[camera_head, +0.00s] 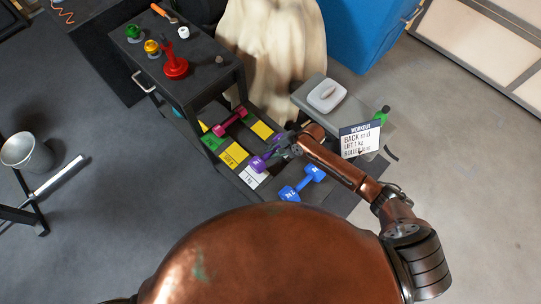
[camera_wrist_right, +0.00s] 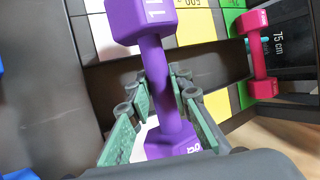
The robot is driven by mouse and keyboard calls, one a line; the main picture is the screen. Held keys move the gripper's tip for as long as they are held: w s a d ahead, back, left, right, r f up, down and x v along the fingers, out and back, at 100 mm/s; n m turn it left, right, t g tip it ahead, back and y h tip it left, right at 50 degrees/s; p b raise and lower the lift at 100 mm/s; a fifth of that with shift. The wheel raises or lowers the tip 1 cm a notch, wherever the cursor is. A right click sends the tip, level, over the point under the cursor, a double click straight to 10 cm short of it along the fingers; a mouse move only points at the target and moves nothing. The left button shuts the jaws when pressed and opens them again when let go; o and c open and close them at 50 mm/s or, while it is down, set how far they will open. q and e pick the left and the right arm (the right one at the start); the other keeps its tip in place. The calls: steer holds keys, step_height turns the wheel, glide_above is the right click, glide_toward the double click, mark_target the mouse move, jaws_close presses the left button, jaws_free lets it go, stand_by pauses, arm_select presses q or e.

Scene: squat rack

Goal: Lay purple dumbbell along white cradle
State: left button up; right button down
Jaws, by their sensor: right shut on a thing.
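The purple dumbbell (camera_head: 258,163) is in my right gripper (camera_head: 286,146), over the front of the low rack. In the right wrist view the green fingers of the gripper (camera_wrist_right: 161,88) close on either side of the handle of the purple dumbbell (camera_wrist_right: 152,20). One head points up and away, the other lies near the palm. A white section (camera_head: 252,177) marked in kg lies beside the dumbbell in the head view; I take it for the white cradle. The dumbbell partly covers it, and I cannot tell whether they touch. My left gripper is not in view.
A blue dumbbell (camera_head: 302,184) lies right of the white section. A magenta dumbbell (camera_head: 230,121) lies farther back, beside yellow sections (camera_head: 234,154). A workout sign (camera_head: 360,138) stands right of my arm. A dark cart (camera_head: 200,82) rises behind on the left.

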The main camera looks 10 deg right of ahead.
steer(key=f+b, duration=0.1)
steer(key=f, duration=0.2)
steer(key=shift+w+d+f, duration=0.1)
steer(key=shift+w+f, duration=0.1)
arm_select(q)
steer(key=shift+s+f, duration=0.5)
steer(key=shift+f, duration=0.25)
arm_select(e)
steer(key=shift+r, duration=0.1)
steer(key=c, duration=1.8)
jaws_free()
steer(key=shift+s+f, duration=0.1)
steer(key=shift+f, duration=0.1)
steer(key=shift+o, duration=0.2)
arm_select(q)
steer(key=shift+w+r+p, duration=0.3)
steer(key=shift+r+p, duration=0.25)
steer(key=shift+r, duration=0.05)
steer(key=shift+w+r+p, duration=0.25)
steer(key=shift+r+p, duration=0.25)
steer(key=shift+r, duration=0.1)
arm_select(e)
steer(key=v, duration=0.7)
steer(key=shift+d+r, duration=0.15)
steer(key=shift+r, duration=0.15)
steer(key=shift+s, duration=0.1)
